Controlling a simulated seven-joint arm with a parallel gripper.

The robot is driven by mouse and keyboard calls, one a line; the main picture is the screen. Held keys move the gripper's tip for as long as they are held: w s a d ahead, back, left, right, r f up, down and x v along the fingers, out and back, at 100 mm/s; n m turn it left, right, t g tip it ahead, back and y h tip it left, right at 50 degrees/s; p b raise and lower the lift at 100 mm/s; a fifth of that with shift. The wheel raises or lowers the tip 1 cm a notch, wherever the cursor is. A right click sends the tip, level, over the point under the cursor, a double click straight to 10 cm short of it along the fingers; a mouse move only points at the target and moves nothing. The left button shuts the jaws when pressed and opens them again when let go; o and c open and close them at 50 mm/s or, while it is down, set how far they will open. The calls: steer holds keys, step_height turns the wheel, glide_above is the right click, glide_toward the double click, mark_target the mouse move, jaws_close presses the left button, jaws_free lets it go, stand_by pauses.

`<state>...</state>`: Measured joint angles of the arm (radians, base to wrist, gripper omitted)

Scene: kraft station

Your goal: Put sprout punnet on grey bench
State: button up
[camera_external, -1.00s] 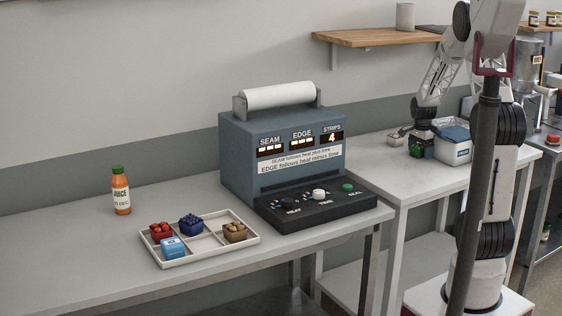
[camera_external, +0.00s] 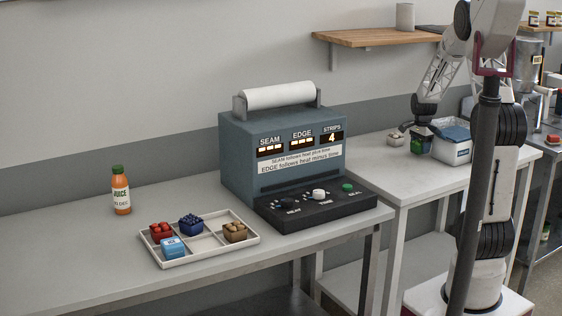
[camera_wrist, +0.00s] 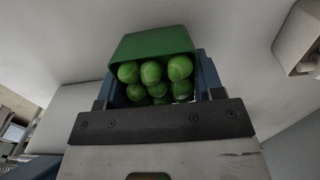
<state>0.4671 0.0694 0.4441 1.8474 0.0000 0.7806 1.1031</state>
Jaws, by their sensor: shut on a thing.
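The sprout punnet (camera_wrist: 155,46) is a green box with several round green sprouts, between the blue fingers in the wrist view. My gripper (camera_wrist: 158,85) is shut on it. In the external view, my gripper (camera_external: 421,134) is over the right-hand pale grey bench (camera_external: 400,173), with the green punnet (camera_external: 417,147) at its fingers. I cannot tell whether the punnet touches that bench. Another pale grey bench (camera_external: 85,245) is at the front left.
A small pale punnet (camera_external: 395,139) sits close left. The left bench holds a sealing machine (camera_external: 240,155), a divided tray (camera_external: 206,256) with several punnets, and a juice bottle (camera_external: 121,190).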

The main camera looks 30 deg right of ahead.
step_height(320, 180, up, 16)
steer(key=shift+r, duration=0.2)
stand_by(0.4)
stand_by(0.7)
steer(key=w+d+f+n, duration=0.1)
steer(key=d+n, duration=0.9)
steer(key=d, duration=1.4)
steer(key=shift+w+d+f, duration=0.25)
steer(key=shift+w+f, duration=0.15)
steer(key=shift+f, duration=0.25)
steer(key=shift+a, duration=0.1)
steer(key=n, duration=0.8)
glide_toward(421, 141)
steer(key=w+f, duration=0.1)
steer(key=w+d+f, duration=0.1)
steer(key=w+f, duration=0.1)
steer(key=shift+w+d, duration=0.15)
steer(key=shift+d, duration=0.15)
